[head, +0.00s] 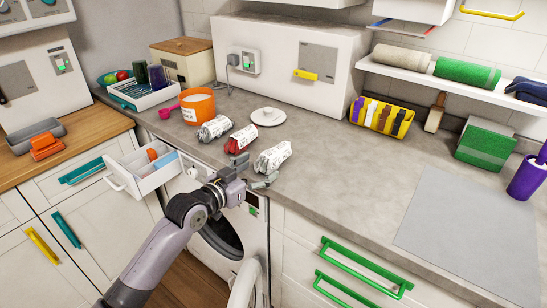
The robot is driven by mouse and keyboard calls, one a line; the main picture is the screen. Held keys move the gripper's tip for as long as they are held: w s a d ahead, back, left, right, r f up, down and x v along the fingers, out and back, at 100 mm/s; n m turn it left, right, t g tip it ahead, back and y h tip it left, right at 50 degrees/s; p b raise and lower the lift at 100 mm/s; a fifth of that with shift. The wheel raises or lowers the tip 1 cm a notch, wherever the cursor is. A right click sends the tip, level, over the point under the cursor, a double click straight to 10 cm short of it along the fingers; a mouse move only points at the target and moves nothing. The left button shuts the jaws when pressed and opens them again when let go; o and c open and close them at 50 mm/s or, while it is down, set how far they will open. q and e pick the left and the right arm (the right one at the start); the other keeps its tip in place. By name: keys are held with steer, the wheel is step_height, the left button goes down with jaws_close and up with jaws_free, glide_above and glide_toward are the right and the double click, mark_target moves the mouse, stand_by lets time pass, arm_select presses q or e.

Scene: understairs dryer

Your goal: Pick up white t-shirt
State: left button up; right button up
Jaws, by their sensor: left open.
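Three rolled bundles of clothing lie in a row on the grey counter (330,190). The nearest, a whitish one with dark marks (273,156), looks most like the white t-shirt. A red and pale bundle (241,138) lies behind it to the left, and another whitish bundle (214,128) lies farther back. My left gripper (266,180) is open and empty at the counter's front edge, just in front of the nearest bundle. I cannot tell whether the fingers touch it. My right gripper is out of view.
An open white drawer (143,176) sticks out left of my left arm. A washing machine (228,232) with its door open stands below the counter.

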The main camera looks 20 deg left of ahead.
arm_select(q)
steer(key=shift+p+x, duration=0.3)
steer(key=shift+x, duration=2.35)
steer(key=shift+a+r, duration=0.1)
steer(key=shift+r, duration=0.05)
steer(key=shift+c, duration=0.2)
steer(key=c, duration=1.2)
